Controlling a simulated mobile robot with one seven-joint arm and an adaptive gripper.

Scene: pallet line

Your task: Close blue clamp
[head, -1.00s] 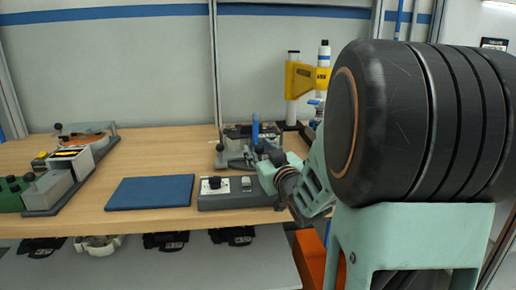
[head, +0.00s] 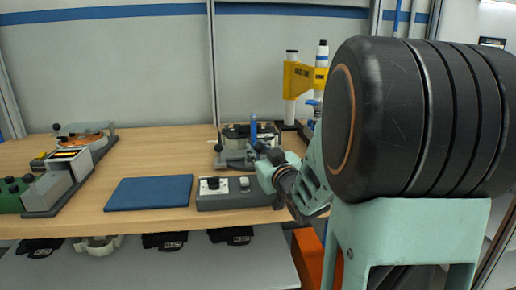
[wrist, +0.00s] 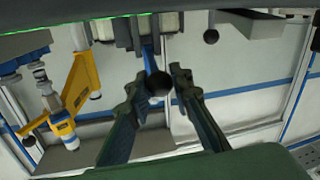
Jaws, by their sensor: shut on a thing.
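The blue clamp's upright blue handle (head: 254,128) stands over the fixture on the bench, beyond the grey control box. In the wrist view the blue lever (wrist: 150,58) runs to a black ball knob (wrist: 157,83), which lies between my fingertips. My gripper (head: 264,158) is at the clamp, reaching in from the right; in the wrist view its two fingers (wrist: 158,88) are on either side of the lever end and shut on it. In the head view my arm covers the fingers' contact and part of the fixture's right side.
A grey control box (head: 225,193) with a black knob sits at the bench front. A blue mat (head: 148,192) lies left of it. A yellow stand (head: 297,80) with white columns rises behind the clamp. Fixtures and boxes (head: 62,178) fill the bench's left end.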

